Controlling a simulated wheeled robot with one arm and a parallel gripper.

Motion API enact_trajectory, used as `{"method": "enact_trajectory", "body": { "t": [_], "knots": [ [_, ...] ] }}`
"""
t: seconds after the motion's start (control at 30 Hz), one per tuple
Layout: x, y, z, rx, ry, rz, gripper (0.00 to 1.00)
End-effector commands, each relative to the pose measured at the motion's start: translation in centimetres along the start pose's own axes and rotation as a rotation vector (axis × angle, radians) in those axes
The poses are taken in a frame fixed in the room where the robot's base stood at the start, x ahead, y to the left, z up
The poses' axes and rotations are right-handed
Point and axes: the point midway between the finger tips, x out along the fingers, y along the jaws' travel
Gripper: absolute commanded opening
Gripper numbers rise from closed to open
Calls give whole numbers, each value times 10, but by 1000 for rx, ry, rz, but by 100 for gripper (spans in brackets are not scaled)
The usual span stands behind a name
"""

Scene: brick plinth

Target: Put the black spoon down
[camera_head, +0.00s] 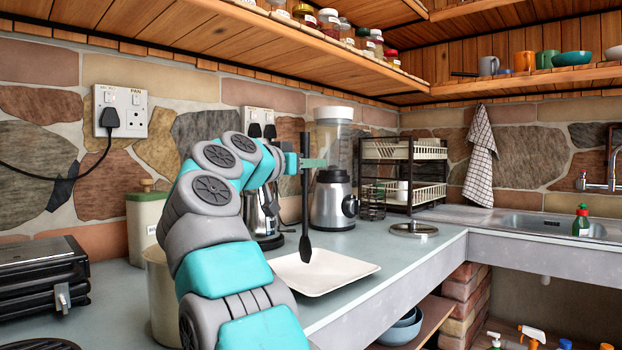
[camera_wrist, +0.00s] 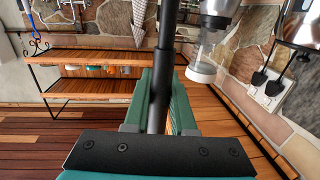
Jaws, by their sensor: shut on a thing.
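The black spoon (camera_head: 305,190) hangs upright, its flat head low, above the white square plate (camera_head: 322,270) on the counter. My gripper (camera_head: 308,163) is shut on the upper part of its handle. In the wrist view the spoon's dark handle (camera_wrist: 162,75) stands between the green fingers of my gripper (camera_wrist: 158,100). In the head view the spoon's head shows just over the far part of the plate; I cannot tell whether it touches. The plate looks empty.
A blender (camera_head: 334,195) and a kettle (camera_head: 270,222) stand behind the plate. A dish rack (camera_head: 403,175) and a pot lid (camera_head: 413,229) are to the right, before the sink (camera_head: 545,223). A black grill (camera_head: 42,275) is at left. A wooden shelf (camera_head: 270,45) hangs above.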

Motion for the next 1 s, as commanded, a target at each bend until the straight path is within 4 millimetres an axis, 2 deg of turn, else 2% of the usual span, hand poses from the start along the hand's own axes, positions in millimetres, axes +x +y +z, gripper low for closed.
{"method": "enact_trajectory", "body": {
  "t": [0.47, 0.63, 1.0],
  "knots": [
    [2, 0, 16, 1, 0, 1, 0],
    [2, -1, 36, 0, 0, 2, 0],
    [2, -1, 36, 1, 0, 1, 0]
  ]
}}
